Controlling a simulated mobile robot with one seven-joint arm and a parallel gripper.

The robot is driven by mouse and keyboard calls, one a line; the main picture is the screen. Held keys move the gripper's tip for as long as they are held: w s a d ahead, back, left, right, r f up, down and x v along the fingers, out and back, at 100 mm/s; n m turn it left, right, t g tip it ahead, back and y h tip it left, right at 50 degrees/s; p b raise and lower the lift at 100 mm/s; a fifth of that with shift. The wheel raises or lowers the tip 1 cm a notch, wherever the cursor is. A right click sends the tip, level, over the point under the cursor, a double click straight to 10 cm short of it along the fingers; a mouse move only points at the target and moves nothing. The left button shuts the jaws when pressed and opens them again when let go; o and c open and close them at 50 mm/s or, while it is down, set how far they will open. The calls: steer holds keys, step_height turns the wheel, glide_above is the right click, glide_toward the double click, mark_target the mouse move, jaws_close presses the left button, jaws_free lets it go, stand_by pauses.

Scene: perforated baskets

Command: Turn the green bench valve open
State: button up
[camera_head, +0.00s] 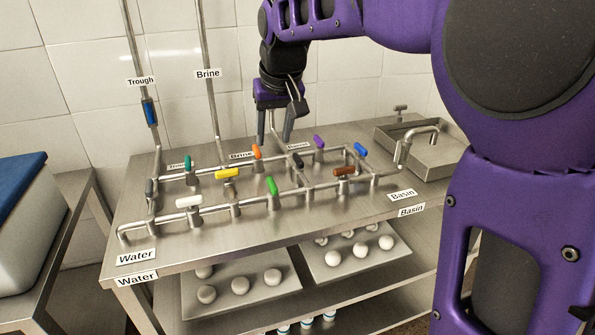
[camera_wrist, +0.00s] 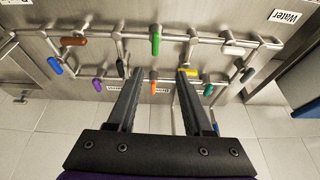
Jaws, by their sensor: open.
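The green valve handle (camera_head: 272,186) sits on the front pipe of the steel bench, between the white and brown handles. It lies crosswise to that pipe. In the wrist view the green handle (camera_wrist: 155,43) shows at top centre, beyond my fingertips. My gripper (camera_head: 281,138) points down over the back of the bench, behind the pipes and apart from the green handle. In the wrist view my gripper (camera_wrist: 160,75) is open and empty, with the orange handle (camera_wrist: 154,88) showing between its fingers.
Yellow (camera_head: 228,174), white (camera_head: 189,201), brown (camera_head: 344,171), black (camera_head: 297,160), purple (camera_head: 319,142), blue (camera_head: 361,150) and teal (camera_head: 188,161) handles crowd the pipework. A basin (camera_head: 430,157) stands at the right. Upright pipes rise along the tiled wall.

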steer(key=b, duration=0.3)
glide_toward(272, 182)
steer(key=x, duration=0.8)
steer(key=shift+w+f, duration=0.2)
steer(key=shift+f, duration=0.1)
steer(key=shift+c, duration=0.2)
jaws_close()
